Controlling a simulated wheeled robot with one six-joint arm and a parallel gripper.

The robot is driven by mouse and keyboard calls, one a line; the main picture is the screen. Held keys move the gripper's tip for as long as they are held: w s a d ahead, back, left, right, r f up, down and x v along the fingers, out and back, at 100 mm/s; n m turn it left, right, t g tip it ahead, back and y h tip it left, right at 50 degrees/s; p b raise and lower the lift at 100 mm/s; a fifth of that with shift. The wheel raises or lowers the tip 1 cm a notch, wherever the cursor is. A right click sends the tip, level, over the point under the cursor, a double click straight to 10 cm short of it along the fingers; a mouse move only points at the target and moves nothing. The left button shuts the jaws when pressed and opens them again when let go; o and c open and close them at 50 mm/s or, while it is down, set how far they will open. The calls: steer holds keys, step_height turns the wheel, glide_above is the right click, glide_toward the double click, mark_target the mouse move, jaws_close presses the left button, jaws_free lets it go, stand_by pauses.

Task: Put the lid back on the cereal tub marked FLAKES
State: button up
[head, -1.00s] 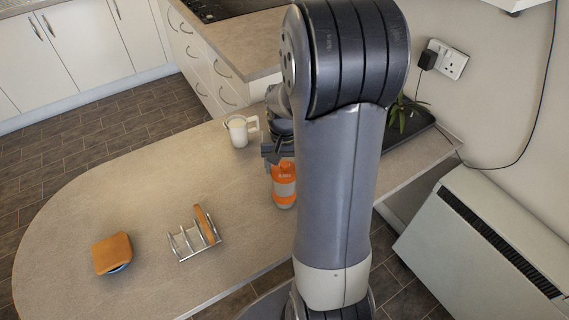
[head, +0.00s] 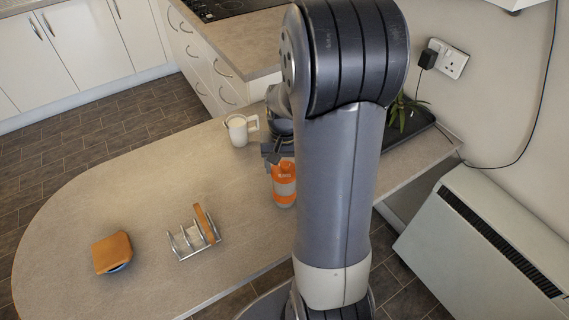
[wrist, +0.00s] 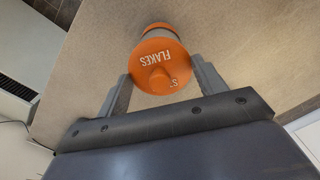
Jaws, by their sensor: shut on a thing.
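The cereal tub (head: 284,191), orange with a pale band, stands on the counter just left of my arm. In the wrist view an orange round lid (wrist: 150,62) with a knob and the word FLAKES sits between the two fingers of my gripper (wrist: 163,85). The fingers touch its sides, shut on it. A pale strip and an orange part of the tub (wrist: 158,28) show beyond the lid. I cannot tell whether the lid is seated on the tub or just over it. In the head view my gripper (head: 280,158) is at the tub's top, partly hidden by my arm.
A white mug (head: 238,131) stands close behind and left of the tub. A metal toast rack (head: 186,243) with one brown slice and a brown-topped square dish (head: 113,252) are on the left front. A plant (head: 404,113) is behind my arm. The counter's left middle is clear.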

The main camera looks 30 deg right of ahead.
stand_by(0.3)
steer(key=o, duration=1.2)
steer(key=shift+r, duration=0.15)
steer(key=shift+r+p, duration=2.85)
steer(key=shift+r, duration=0.55)
jaws_close()
